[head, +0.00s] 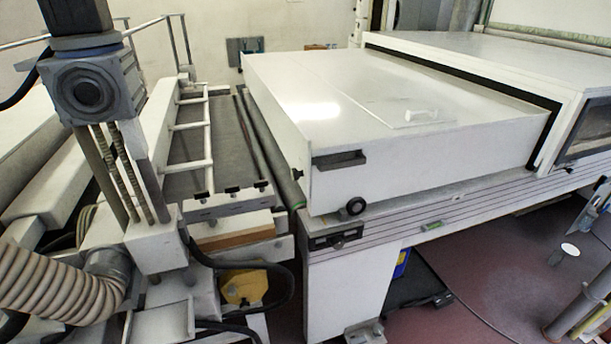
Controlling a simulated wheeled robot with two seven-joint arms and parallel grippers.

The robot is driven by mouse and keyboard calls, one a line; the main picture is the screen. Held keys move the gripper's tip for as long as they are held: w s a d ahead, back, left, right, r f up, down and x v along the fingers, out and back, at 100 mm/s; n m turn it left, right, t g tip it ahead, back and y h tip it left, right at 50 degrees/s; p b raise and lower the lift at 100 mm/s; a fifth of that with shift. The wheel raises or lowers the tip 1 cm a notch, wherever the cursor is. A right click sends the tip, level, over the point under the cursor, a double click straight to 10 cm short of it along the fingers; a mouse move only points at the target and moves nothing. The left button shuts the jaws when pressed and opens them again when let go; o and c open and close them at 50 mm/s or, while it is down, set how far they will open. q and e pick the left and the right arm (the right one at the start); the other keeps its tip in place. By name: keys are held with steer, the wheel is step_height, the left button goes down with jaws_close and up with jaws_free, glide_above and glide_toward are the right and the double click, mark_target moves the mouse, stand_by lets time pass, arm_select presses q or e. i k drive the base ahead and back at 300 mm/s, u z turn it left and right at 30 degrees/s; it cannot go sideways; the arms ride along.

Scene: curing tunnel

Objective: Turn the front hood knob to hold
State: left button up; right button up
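A large white hood (320,95) with a flat top stands in the middle of the head view. A round black knob (356,205) with a lighter centre sits low on its front face, near the corner. Its pointer and any hold marking are too small to read. A black handle (340,160) is fixed above it. A dark panel (335,239) with small controls is on the frame rail below. Neither of my grippers is in view, so nothing touches the knob.
A grey motor column (95,90) and a ribbed hose (50,285) stand at the left. A white cabinet (480,55) with a dark opening edge adjoins the hood at the right. Dark red floor (475,260) lies open at the lower right, with a post (580,310) there.

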mark_target(295, 174)
steer(key=u, duration=0.05)
steer(key=k, duration=0.5)
steer(key=z, duration=1.65)
steer(key=i, duration=1.15)
steer(key=u, duration=2.1)
